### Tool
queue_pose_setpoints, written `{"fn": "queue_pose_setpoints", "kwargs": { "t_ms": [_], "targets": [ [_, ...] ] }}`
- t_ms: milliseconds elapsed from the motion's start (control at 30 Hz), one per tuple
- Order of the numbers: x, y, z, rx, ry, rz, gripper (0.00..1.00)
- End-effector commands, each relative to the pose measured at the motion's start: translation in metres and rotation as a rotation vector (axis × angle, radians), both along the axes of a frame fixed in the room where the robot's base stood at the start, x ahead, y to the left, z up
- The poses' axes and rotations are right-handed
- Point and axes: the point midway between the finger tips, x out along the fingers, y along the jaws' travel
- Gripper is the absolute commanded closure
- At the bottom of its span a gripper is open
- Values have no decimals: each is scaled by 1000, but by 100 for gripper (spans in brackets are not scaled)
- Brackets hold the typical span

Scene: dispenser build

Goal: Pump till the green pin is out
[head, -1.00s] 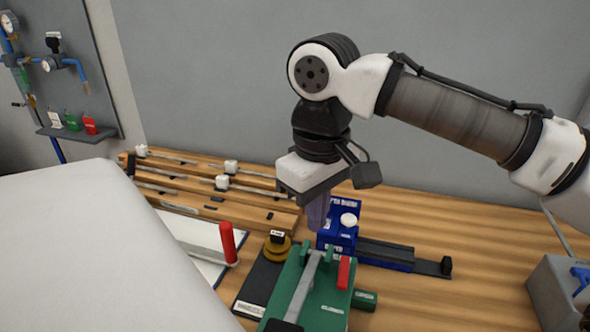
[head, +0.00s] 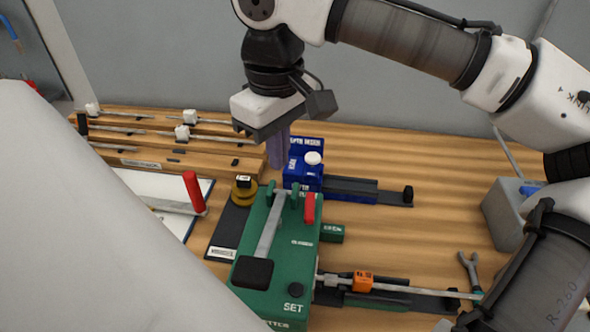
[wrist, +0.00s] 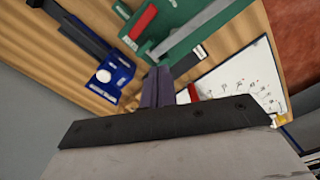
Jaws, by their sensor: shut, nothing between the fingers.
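A blue box (head: 303,181) with a round white button (head: 312,158) on top stands at mid-table; white lettering on it is too small to read surely. A dark rail (head: 350,190) runs right from it. My gripper (head: 277,163) points down just left of the box, its purple fingers shut and empty. In the wrist view the fingers (wrist: 157,88) are beside the blue box (wrist: 116,68), apart from its white button (wrist: 103,76). I cannot make out a green pin.
A green block (head: 273,262) marked SET, with a grey lever and red tab, stands in front. Wooden rails (head: 150,140) lie behind left. A red-handled tool (head: 193,190) lies on a white sheet. A grey box (head: 505,215) and wrench (head: 468,268) are right.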

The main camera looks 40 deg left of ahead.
Motion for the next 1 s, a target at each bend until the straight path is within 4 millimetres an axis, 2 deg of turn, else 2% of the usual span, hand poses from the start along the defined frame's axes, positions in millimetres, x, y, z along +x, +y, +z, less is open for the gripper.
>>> {"fn": "queue_pose_setpoints", "kwargs": {
  "t_ms": [267, 1000],
  "targets": [
    [0, 0, -1, 0, 0, 0, 100],
    [0, 0, -52, 0, 1, 1, 100]
  ]
}}
